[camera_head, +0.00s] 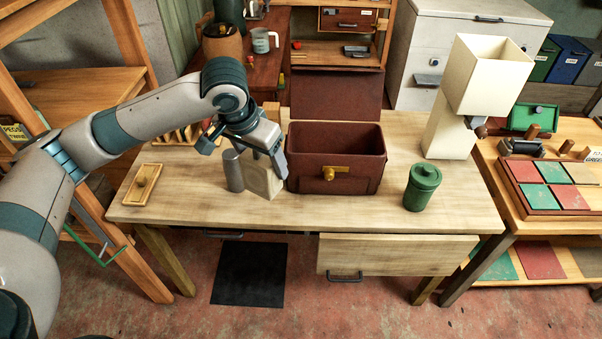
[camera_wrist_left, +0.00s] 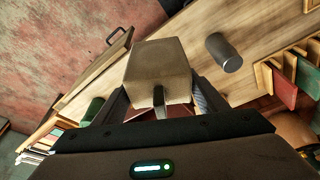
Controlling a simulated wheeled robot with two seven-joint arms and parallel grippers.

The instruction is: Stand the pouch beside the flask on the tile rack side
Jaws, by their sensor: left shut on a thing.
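The pouch (camera_head: 262,178) is a pale beige block-like pack. My left gripper (camera_head: 265,157) is shut on it, with a finger on each side; it also shows in the left wrist view (camera_wrist_left: 158,62). The pouch looks roughly upright, just right of the flask. I cannot tell if its base touches the table. The flask (camera_head: 233,171) is a dark grey cylinder standing on the table; the wrist view shows it too (camera_wrist_left: 224,53), apart from the pouch. The tile rack (camera_head: 178,137) is wooden, behind and left of the flask, partly hidden by my arm. My right gripper is out of view.
A brown chest (camera_head: 335,180) with its lid raised stands close right of the pouch. A green canister (camera_head: 422,188) and a cream lamp (camera_head: 450,138) are farther right. A small wooden tray (camera_head: 132,196) lies at left. Bare table (camera_head: 190,185) shows between tray and flask.

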